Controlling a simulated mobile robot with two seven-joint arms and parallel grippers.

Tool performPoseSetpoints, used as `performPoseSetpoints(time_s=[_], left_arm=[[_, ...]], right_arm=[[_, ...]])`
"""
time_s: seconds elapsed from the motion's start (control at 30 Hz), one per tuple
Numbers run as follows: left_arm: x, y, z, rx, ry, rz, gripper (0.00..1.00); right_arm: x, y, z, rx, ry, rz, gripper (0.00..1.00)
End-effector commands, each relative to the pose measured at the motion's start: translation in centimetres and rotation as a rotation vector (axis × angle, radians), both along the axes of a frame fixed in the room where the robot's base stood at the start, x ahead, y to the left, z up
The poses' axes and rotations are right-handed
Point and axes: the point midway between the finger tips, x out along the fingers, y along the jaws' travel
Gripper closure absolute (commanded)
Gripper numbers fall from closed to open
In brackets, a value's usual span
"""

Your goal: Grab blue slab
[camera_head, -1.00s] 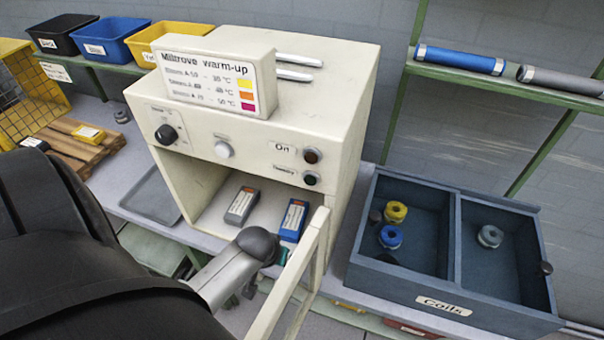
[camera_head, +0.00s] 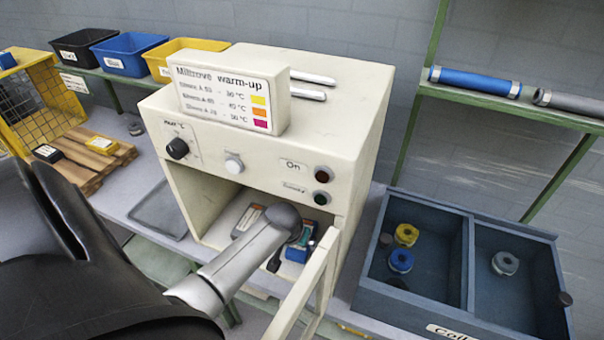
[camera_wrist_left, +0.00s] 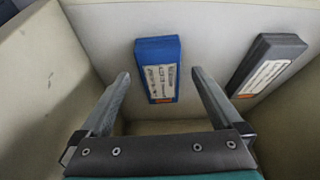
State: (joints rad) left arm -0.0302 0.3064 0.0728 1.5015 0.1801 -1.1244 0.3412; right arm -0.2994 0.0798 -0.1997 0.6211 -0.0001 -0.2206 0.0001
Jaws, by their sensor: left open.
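The blue slab (camera_wrist_left: 158,68), with a white printed label, lies on the floor of the open warm-up cabinet. In the head view the blue slab (camera_head: 296,254) is partly covered by my left arm. My left gripper (camera_wrist_left: 161,76) is open in the left wrist view, with one finger on each side of the slab's outline. The slab is not clasped, and I cannot tell how far the fingertips are from it. A grey slab (camera_wrist_left: 266,66) lies to the right of the blue one in that view. My right gripper is not in view.
The cabinet (camera_head: 270,150) has side walls and an open door (camera_head: 305,285) close to my left arm. A blue-grey divided box (camera_head: 468,262) with coils stands at right. A wire crate (camera_head: 40,100) and a pallet (camera_head: 85,165) are at left.

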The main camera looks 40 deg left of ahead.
Motion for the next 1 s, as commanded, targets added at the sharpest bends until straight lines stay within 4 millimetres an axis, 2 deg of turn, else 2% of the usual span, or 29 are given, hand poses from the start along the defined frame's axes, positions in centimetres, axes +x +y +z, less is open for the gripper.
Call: performPoseSetpoints(time_s=[0.17,0.3,0.4,0.73,1.0], left_arm=[[2.6,1.2,0.0,0.001,-0.003,0.002,0.0],[3.1,1.3,-1.9,0.0,0.001,0.0,0.0],[3.4,1.4,-2.5,0.0,0.0,0.0,0.0],[3.5,1.5,-2.8,0.001,-0.001,-0.001,0.0],[3.5,1.4,-2.8,0.0,-0.001,0.0,0.29]], right_arm=[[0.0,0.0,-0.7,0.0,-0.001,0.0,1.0],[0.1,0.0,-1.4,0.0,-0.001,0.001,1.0],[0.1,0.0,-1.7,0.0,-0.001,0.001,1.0],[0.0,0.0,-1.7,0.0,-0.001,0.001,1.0],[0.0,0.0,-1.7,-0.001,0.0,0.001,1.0]])
